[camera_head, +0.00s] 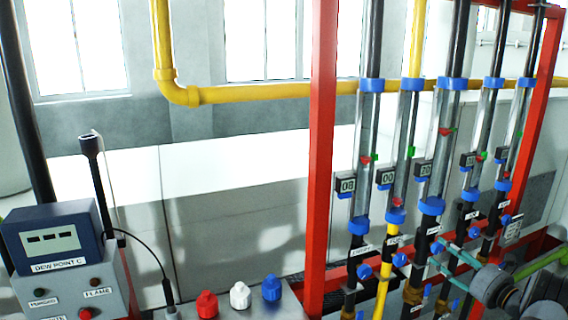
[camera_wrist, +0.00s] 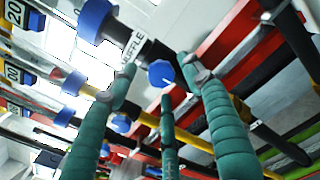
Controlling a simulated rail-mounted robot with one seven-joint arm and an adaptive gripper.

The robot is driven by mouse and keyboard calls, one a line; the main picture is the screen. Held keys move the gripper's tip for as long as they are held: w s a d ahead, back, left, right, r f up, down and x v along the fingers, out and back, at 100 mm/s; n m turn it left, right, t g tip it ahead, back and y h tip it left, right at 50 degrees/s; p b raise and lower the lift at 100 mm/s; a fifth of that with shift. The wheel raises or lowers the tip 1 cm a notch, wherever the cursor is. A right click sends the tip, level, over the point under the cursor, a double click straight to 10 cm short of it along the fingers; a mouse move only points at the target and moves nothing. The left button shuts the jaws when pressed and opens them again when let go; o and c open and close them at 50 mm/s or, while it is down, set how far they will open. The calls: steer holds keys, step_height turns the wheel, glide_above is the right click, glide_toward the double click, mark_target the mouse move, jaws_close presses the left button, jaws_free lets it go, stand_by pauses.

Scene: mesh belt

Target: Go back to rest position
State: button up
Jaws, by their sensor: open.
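My gripper (camera_head: 436,254) is at the lower right of the head view, reaching left toward the lower part of the flowmeter rack. In the wrist view my gripper (camera_wrist: 160,85) has its teal fingers spread apart, with nothing held between them. A blue knob (camera_wrist: 161,73) on a dark pipe appears between the fingertips, below a label ending in "UFFLE" (camera_wrist: 133,45). I cannot tell whether any finger touches the knob.
A red frame (camera_head: 322,150) holds several vertical flow tubes (camera_head: 366,125) with blue collars and small displays. A yellow pipe (camera_head: 250,92) crosses behind. A dew point box (camera_head: 55,240) stands at left. Red (camera_head: 207,304), white (camera_head: 240,295) and blue (camera_head: 271,288) caps sit at the bottom.

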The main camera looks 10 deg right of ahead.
mark_target(440, 249)
steer(key=shift+x, duration=1.6)
steer(key=shift+s, duration=0.1)
stand_by(0.6)
